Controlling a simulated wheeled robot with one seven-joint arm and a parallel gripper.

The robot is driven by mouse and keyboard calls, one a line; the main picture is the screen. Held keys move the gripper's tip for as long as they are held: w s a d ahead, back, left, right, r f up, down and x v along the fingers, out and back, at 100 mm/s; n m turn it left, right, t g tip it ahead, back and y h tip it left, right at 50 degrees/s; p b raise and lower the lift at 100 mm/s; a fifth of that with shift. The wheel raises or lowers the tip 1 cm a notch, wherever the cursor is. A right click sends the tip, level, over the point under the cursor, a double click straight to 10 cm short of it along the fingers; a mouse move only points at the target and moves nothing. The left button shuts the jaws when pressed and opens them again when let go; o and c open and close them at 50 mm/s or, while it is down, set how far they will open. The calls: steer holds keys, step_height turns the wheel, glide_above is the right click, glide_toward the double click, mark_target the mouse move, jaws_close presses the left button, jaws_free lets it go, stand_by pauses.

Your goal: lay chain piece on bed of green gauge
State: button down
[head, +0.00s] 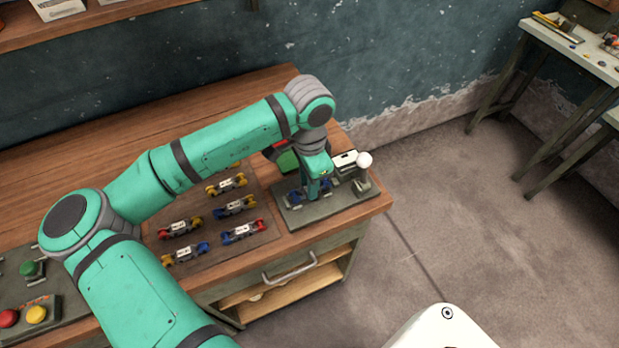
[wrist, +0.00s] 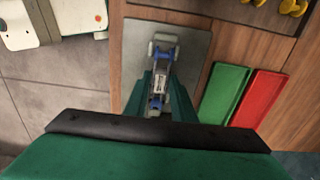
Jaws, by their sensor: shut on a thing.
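My gripper (head: 316,192) is low over the grey plate at the right end of the workbench. In the wrist view its fingers (wrist: 162,80) are closed on a chain piece (wrist: 158,86) with blue ends and a pale middle. The piece lies lengthwise between the fingers, over a light grey fixture (wrist: 163,38) on the plate (wrist: 198,42). In the head view only blue parts of the piece (head: 294,194) show beside the fingers. I cannot tell whether it touches the bed, nor see a green mark on this gauge.
A green tray (wrist: 224,92) and a red tray (wrist: 260,96) lie beside the plate. Several chain pieces (head: 236,207) with yellow, red and blue ends lie on a dark board left of it. A block with a white ball knob (head: 364,160) stands at the plate's far right.

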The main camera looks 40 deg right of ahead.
steer(key=shift+f, duration=0.25)
steer(key=c, duration=1.4)
jaws_free()
step_height(320, 180, up, 11)
steer(key=shift+s+f, duration=0.1)
steer(key=shift+f, duration=0.05)
